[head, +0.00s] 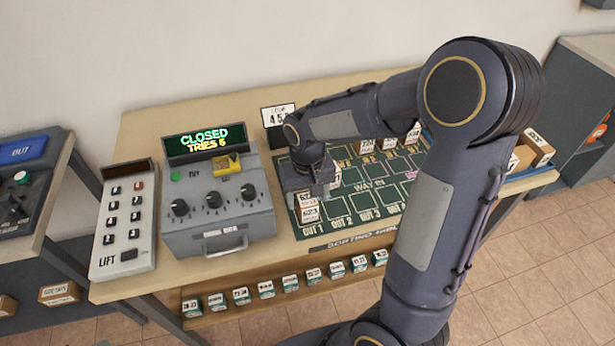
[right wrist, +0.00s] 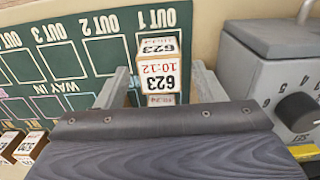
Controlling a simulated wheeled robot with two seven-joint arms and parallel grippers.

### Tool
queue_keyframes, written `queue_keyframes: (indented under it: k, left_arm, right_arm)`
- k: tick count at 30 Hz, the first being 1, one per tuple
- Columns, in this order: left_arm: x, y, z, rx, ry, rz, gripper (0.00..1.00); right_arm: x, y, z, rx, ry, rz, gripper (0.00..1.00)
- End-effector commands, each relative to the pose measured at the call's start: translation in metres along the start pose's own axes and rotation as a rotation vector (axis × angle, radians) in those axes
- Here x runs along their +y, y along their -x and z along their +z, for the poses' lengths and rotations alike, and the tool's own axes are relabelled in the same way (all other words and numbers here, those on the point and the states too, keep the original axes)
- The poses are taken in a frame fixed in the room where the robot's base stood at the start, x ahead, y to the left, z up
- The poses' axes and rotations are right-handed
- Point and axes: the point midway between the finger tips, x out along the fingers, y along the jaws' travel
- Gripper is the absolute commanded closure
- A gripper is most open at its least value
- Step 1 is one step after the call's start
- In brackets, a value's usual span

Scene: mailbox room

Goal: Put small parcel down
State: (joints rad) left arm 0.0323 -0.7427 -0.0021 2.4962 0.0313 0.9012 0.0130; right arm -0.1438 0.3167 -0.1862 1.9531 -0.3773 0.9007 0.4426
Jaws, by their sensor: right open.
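The small parcel (head: 309,212) is a little box with white labels and brown edges. It stands on the OUT 1 cell at the near left corner of the green sorting mat (head: 340,222). In the right wrist view the parcel (right wrist: 159,72) shows the number 623 and sits between the two fingers of my right gripper (right wrist: 160,88). The fingers are open, with a gap on each side of the parcel. In the head view my right gripper (head: 310,188) is low over the parcel and hides part of it. My left gripper is not in view.
A LIFT keypad (head: 124,220) is farther left. Other parcels (head: 365,147) stand along the mat's far side. Several small boxes (head: 241,296) line the shelf below.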

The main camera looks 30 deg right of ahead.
Motion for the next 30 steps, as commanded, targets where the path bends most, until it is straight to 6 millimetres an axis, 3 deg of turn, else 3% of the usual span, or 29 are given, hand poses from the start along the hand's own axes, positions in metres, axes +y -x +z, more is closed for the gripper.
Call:
queue_keyframes:
  k: [1, 7, 14, 17, 20, 24, 30]
  left_arm:
    - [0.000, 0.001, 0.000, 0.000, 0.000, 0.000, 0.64]
    - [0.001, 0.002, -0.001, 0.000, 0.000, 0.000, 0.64]
    - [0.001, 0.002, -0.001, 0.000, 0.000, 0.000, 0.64]
    - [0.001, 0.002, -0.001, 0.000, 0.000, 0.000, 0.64]
    - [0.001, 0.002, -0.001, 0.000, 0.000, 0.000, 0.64]
    - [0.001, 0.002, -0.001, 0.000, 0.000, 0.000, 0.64]
    - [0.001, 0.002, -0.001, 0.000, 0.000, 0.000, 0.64]
  right_arm:
    - [0.000, 0.014, -0.002, 0.007, 0.000, -0.002, 0.38]
    - [-0.001, 0.055, -0.001, 0.006, 0.000, -0.004, 0.38]
    - [0.000, 0.080, 0.000, 0.002, 0.001, -0.003, 0.38]
    - [0.003, 0.088, 0.010, 0.015, 0.001, -0.034, 0.38]
    - [0.009, 0.100, 0.034, 0.055, 0.010, -0.111, 0.38]
    - [0.013, 0.113, 0.086, 0.158, 0.034, -0.250, 0.38]
    - [0.007, 0.113, 0.148, 0.325, 0.068, -0.378, 0.38]
